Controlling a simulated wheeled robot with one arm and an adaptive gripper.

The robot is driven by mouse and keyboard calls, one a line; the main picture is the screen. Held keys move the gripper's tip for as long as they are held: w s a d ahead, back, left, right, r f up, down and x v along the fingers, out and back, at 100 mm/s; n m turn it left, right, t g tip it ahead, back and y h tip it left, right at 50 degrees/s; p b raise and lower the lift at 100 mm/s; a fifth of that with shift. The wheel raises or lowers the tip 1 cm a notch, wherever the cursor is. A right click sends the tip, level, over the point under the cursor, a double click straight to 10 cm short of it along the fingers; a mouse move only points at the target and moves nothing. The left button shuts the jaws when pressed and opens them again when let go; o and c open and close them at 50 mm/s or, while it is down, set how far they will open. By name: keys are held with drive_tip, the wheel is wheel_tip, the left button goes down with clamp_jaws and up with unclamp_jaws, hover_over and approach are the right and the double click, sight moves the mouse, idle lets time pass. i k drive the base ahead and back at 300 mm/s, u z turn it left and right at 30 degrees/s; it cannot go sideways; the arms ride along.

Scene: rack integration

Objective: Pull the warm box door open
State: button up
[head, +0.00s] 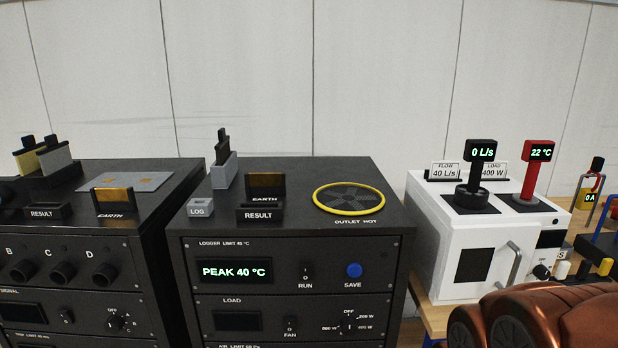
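A white box (428,237) stands on a wooden-topped bench at the right, and it looks like the warm box. Its front carries a dark square window (473,265) and a slanted grey bar handle (513,265). The door looks shut, though its outline is hard to make out at this size. A small dark display and knobs sit to the right of the handle. My arm covers the lower right corner, just below the box's front. My gripper is not in view, so its state and its distance from the handle do not show.
A black meter reading 0 L/s (481,151) and a red one reading 22 °C (541,152) stand on the box. A black rack (290,250) with a yellow-ringed outlet (349,199) is left of it, with another black rack (75,245) beyond. Cables and instruments crowd the right edge.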

sight(480, 260)
drive_tip(key=u, duration=1)
drive_tip(key=k, duration=0.5)
drive_tip(key=z, duration=0.4)
